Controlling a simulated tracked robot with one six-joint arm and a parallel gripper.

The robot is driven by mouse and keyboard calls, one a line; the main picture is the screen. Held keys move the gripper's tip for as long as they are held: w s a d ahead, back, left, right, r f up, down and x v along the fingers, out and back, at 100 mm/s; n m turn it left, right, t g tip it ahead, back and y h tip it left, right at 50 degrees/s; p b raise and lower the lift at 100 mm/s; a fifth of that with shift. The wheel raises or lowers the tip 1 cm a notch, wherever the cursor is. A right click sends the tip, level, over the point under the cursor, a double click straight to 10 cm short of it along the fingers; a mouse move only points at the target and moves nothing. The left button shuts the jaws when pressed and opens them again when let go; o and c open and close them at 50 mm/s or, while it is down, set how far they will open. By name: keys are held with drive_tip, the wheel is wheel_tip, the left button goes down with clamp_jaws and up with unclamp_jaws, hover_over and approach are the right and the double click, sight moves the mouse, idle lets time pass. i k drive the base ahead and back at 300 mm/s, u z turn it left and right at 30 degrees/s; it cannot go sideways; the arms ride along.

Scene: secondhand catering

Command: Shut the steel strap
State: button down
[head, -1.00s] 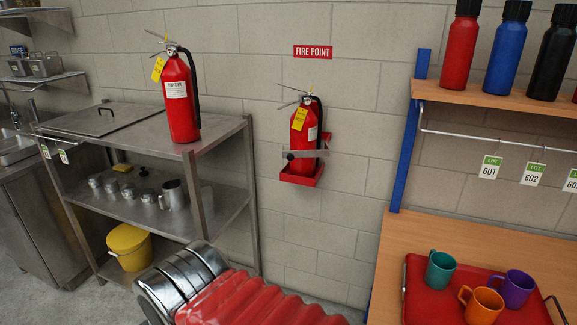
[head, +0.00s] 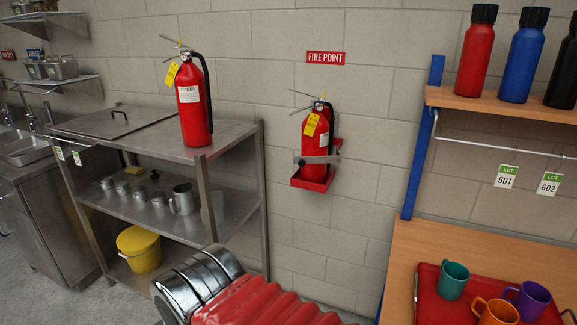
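The steel strap (head: 325,159) is a grey band at the wall bracket (head: 312,184). It runs across the front of the red fire extinguisher (head: 316,172), with a dark knob near its left end. At this size I cannot tell whether it is latched or stands a little off the cylinder. The extinguisher stands upright in the red bracket, below the FIRE POINT sign (head: 325,58), with a yellow tag near its top. My gripper is not in view.
A second red extinguisher (head: 193,110) stands on the steel shelf unit (head: 230,137) at left. A yellow bucket (head: 139,250) is beneath. At right, a wooden bench (head: 402,262) bears a red tray with mugs; bottles stand above.

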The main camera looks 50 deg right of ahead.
sight(301, 160)
drive_tip(key=z, duration=0.05)
drive_tip(key=i, duration=1.25)
drive_tip(key=u, duration=0.3)
